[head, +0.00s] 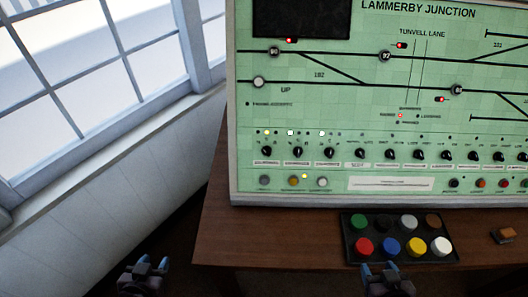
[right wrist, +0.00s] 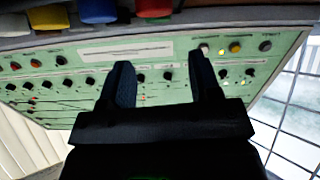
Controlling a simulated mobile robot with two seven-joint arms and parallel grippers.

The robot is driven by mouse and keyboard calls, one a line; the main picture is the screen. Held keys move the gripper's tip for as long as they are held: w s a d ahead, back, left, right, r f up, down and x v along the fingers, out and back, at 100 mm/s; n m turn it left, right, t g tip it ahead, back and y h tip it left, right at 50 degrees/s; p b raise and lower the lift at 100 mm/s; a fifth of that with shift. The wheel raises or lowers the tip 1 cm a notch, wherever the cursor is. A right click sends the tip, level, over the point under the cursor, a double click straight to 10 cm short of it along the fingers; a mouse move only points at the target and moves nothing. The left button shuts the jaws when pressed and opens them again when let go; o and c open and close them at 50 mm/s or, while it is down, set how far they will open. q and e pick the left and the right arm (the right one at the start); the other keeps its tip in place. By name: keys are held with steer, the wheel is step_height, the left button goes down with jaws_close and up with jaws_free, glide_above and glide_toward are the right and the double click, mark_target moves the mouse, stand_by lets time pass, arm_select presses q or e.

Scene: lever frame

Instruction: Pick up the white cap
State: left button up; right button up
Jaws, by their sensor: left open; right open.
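The white cap (head: 442,246) sits at the right end of the front row in a black tray (head: 350,252) on the wooden desk. A yellow cap (head: 416,246) is directly left of it. My right gripper (head: 386,268) is open and empty at the tray's front edge, below the blue cap (head: 390,246) and left of the white one. In the right wrist view, my right gripper (right wrist: 164,68) has nothing between its spread fingers. A pale shape at that view's upper left edge may be the white cap; I cannot tell. My left gripper (head: 146,266) is open and empty, left of the desk.
The tray also holds red (head: 363,246), green (head: 359,221), black (head: 384,221), grey (head: 408,221) and brown (head: 432,220) caps. A green signal panel (head: 330,110) stands behind it. A small orange-brown block (head: 505,235) lies to the right. The desk (head: 270,235) left of the tray is clear.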

steer(key=shift+w+r, duration=0.1)
steer(key=shift+w, duration=0.2)
steer(key=shift+o, duration=1)
steer(key=c, duration=0.4)
steer(key=shift+w+d, duration=0.1)
steer(key=shift+c, duration=0.4)
